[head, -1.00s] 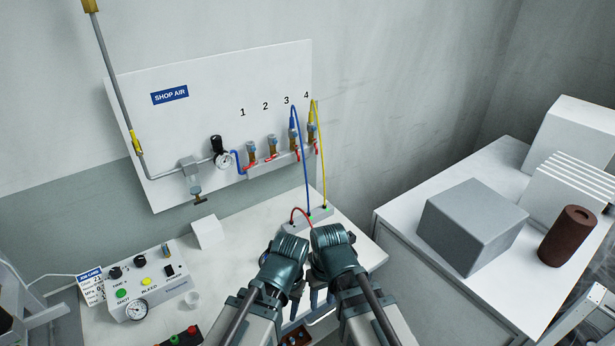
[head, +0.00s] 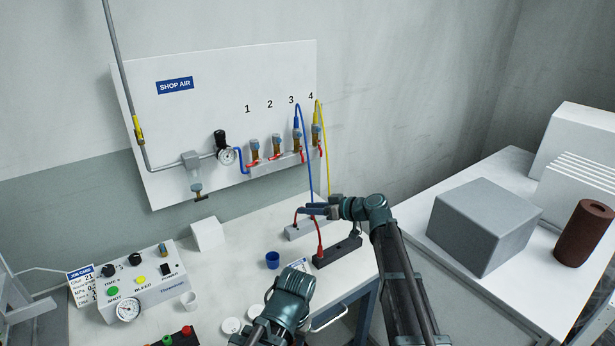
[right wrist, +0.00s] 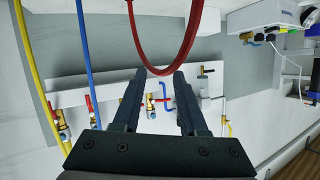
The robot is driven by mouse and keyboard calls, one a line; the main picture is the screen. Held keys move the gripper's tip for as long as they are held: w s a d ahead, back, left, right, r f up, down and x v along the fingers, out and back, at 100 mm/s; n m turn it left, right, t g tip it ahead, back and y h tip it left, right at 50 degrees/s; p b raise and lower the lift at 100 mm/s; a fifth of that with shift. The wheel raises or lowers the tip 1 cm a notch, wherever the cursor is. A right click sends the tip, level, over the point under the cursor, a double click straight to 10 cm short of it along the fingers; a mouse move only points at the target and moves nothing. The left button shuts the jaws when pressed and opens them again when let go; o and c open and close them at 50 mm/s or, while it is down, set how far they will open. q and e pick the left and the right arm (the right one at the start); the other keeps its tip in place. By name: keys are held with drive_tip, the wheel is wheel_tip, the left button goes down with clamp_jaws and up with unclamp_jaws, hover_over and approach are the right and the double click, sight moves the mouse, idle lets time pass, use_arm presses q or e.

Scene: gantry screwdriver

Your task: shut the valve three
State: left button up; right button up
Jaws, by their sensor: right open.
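Valve three (head: 298,142) is under the number 3 on the white SHOP AIR board (head: 216,120). A blue hose runs from it, and its red handle (head: 302,157) points down, along the valve. The handles of valve one (head: 254,151) and valve two (head: 277,145) lie crosswise; that of valve four (head: 316,137), with a yellow hose, points down. My right gripper (head: 313,211) is open and empty, below and apart from valve three, near the hoses. Its fingers (right wrist: 155,80) stand spread in the right wrist view. My left wrist (head: 290,295) is low in the head view; its jaws are hidden.
A grey block (head: 297,230) and a black strip (head: 337,251) lie on the bench under my right gripper.

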drive_tip(key=w+d+r+t+y+b, duration=0.1)
drive_tip(key=w+d+r+t+b, duration=0.3)
drive_tip(key=w+d, duration=0.6)
use_arm(q)
wheel_tip(320, 180, down, 4)
drive_tip(key=shift+r+p, duration=0.15)
drive_tip(key=shift+p, duration=0.7)
use_arm(e)
drive_tip(key=t, duration=0.1)
approach(302, 154)
drive_tip(key=w+a+f, duration=0.3)
drive_tip(key=w+a, duration=0.1)
drive_tip(key=a, duration=0.1)
drive_tip(key=shift+w+a+m, duration=0.25)
drive_tip(key=shift+w+m, duration=0.05)
drive_tip(key=shift+w, duration=0.1)
drive_tip(key=shift+f, duration=0.1)
drive_tip(key=shift+c, duration=0.2)
clamp_jaws()
